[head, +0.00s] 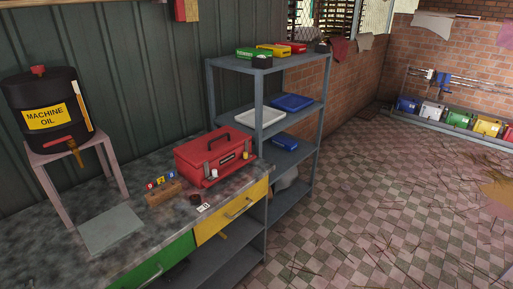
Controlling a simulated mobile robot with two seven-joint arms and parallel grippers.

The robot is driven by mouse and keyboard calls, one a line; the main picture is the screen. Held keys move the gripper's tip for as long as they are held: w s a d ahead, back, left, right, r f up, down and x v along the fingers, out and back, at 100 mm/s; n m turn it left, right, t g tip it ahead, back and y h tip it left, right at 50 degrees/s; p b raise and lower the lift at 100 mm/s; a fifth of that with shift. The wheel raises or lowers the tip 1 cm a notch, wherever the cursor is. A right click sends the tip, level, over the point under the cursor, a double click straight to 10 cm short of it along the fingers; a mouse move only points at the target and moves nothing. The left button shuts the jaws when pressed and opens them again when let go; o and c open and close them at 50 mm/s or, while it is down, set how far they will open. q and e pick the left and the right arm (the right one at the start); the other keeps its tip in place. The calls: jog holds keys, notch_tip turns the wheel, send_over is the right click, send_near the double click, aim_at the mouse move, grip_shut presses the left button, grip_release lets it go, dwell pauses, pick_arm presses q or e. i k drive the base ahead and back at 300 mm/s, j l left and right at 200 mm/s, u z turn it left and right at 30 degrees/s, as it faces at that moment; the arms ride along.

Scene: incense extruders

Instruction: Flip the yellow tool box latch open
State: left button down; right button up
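A red tool box (190,158) with a dark carry handle on its lid stands on the workbench, near its right end, in the head view. Its lid looks closed. A small yellow latch (246,155) shows at the right part of its front face. A pale latch (213,174) sits at the left part of the front. The yellow latch is too small to tell its exact position. Neither of my grippers is in view.
Below are yellow (232,212) and green drawers. A metal shelf (288,157) stands right of the bench. The tiled floor (370,220) is open.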

aim_at(245, 156)
jog(key=i+l+u, duration=0.1)
jog(key=i+l, duration=0.7)
jog(key=i+l+u, duration=0.15)
jog(key=i+l, duration=0.3)
jog(key=i+l+u, duration=0.1)
jog(key=i+l, duration=0.65)
jog(key=l, duration=0.25)
jog(key=i+l+u, duration=0.15)
jog(key=i+l, duration=0.25)
jog(key=l, duration=0.1)
